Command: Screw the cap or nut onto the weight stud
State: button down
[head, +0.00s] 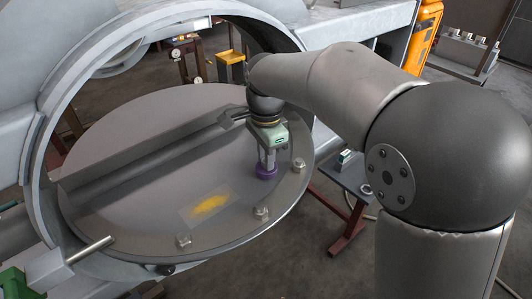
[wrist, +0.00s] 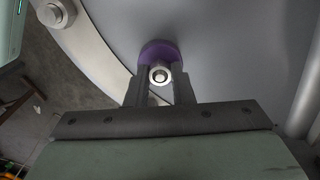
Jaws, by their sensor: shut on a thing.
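A purple round weight (head: 266,173) sits on the face of the large grey disc, near its right side; it also shows in the wrist view (wrist: 160,47). In the wrist view a small silver nut (wrist: 154,80) lies in front of the weight, with the round end of the stud (wrist: 162,74) visible in its middle. My gripper (head: 267,160) points down at the weight. In the wrist view its two dark fingers (wrist: 160,76) are on either side of the nut and shut on it. How far the nut is threaded cannot be told.
The grey disc (head: 130,112) has bolts along its rim, one (head: 299,165) close to my gripper. A dark bar (head: 150,150) crosses the disc behind the gripper. A raised frame (head: 40,130) surrounds the far side. A small table (head: 350,178) stands at right. The disc's front face is mostly clear.

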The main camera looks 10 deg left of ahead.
jog(key=m, duration=0.4)
jog(key=shift+p, duration=0.4)
jog(key=m+p, duration=0.1)
jog(key=m, duration=0.4)
jog(key=shift+m+p, duration=0.35)
jog(key=shift+m, duration=0.65)
jog(key=m+p, duration=0.1)
jog(key=m, duration=0.3)
jog(key=shift+m+p, duration=0.35)
jog(key=shift+m, duration=0.05)
jog(key=shift+f+m, duration=0.15)
jog(key=shift+m, duration=0.85)
jog(key=c, duration=1.2)
grip_release()
jog(key=shift+p, duration=0.3)
jog(key=shift+r+p, duration=1.35)
jog(key=shift+r, duration=1.3)
